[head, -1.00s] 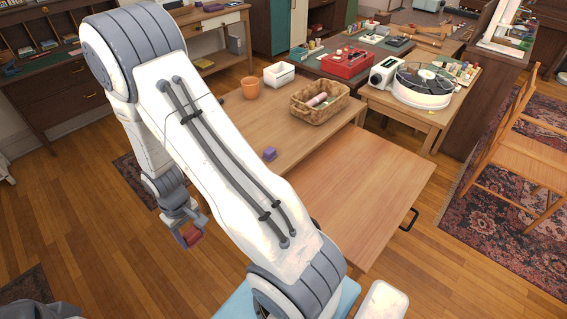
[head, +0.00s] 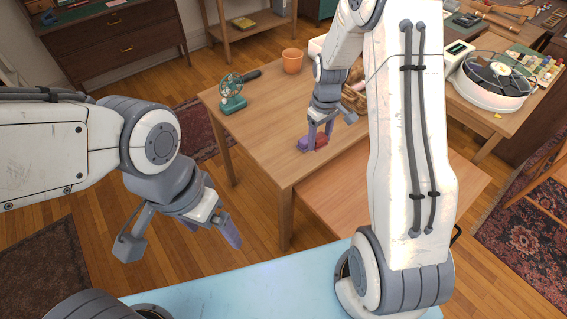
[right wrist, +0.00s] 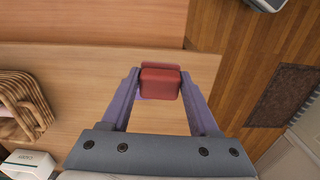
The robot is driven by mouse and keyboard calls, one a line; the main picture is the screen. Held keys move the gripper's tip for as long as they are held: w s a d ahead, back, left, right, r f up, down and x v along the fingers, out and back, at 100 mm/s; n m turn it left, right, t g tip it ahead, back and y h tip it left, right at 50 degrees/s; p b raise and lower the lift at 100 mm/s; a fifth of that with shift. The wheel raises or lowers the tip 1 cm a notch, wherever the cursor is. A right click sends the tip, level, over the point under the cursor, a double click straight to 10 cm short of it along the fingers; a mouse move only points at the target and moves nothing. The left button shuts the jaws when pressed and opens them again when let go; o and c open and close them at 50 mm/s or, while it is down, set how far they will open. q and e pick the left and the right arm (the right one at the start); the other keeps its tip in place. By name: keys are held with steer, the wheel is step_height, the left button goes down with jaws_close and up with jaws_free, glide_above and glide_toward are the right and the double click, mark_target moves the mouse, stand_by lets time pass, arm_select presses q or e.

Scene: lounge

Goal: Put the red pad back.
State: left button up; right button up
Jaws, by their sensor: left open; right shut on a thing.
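The red pad (head: 318,141) is between the fingers of my right gripper (head: 320,134), over the near side of the wooden table (head: 262,130). It also shows in the right wrist view (right wrist: 160,82), pinched between both fingertips. A purple block (head: 303,144) shows right beside and partly behind the pad; in the right wrist view a purple edge shows below the pad. I cannot tell whether pad and block touch. My left gripper (head: 212,232) is open and empty, left of the table above the floor.
A green fan (head: 231,98) and a terracotta pot (head: 292,61) stand on the table. A wicker basket (right wrist: 22,105) is partly hidden behind my right arm in the head view. A lower wooden panel (head: 335,193) juts out at the front. A turntable (head: 497,78) stands right.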

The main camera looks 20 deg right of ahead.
steer(key=shift+w+a+f, duration=0.1)
steer(key=shift+w+a, duration=0.15)
steer(key=shift+w, duration=0.05)
steer(key=p, duration=0.1)
glide_above(281, 166)
step_height(281, 166, down, 6)
steer(key=shift+f, duration=0.1)
step_height(281, 166, down, 4)
steer(key=shift+r+p, duration=0.1)
steer(key=shift+p, duration=0.25)
steer(key=shift+f, duration=0.2)
steer(key=shift+f, duration=0.2)
steer(key=o, duration=1.3)
steer(key=shift+r, duration=0.15)
